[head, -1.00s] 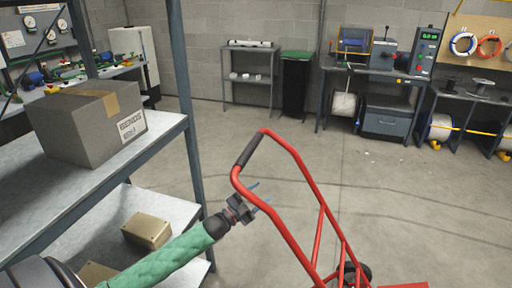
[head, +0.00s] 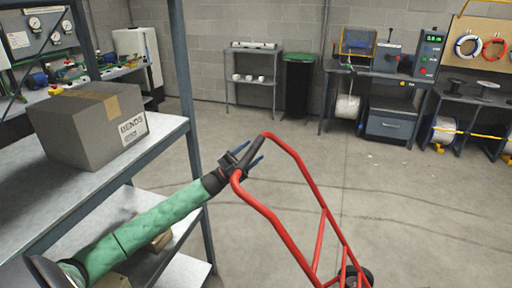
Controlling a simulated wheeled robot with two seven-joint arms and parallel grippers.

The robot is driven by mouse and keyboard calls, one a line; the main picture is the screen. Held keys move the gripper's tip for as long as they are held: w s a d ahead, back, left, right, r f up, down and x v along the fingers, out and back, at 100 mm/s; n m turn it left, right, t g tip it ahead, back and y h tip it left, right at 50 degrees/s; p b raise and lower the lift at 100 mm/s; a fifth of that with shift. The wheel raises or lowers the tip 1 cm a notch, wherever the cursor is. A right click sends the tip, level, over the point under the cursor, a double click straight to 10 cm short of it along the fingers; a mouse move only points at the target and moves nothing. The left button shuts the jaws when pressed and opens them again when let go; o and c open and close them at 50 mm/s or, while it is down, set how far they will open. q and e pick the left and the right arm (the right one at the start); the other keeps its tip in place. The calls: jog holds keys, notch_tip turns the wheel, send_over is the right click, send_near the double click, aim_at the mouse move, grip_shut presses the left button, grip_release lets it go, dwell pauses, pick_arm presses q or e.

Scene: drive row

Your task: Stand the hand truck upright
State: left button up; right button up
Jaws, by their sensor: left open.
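The red hand truck (head: 319,245) leans in the lower middle of the head view, its looped handle end raised toward the left. A black grip (head: 254,149) covers the top bar of the handle. One dark wheel (head: 354,276) shows at the bottom edge; the rest of its lower end is out of view. My left gripper (head: 252,161), on the green-sleeved arm, is at the black grip. Its blue-tipped fingers are open and appear around or right beside the grip; I cannot tell whether they touch it. My right gripper is not in view.
A metal shelf (head: 150,140) with a grey box (head: 88,125) stands close on the left, its post near my left arm. Workbenches, a dark bin (head: 297,88) and a small rack line the back wall. The middle floor is clear.

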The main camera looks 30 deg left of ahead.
pick_arm(q)
jog(key=shift+x, duration=0.9)
jog(key=shift+w+d+r, duration=0.15)
jog(key=shift+d+r, duration=0.05)
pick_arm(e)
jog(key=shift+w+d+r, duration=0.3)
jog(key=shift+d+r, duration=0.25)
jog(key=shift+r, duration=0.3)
pick_arm(q)
jog(key=shift+c, duration=0.4)
grip_shut()
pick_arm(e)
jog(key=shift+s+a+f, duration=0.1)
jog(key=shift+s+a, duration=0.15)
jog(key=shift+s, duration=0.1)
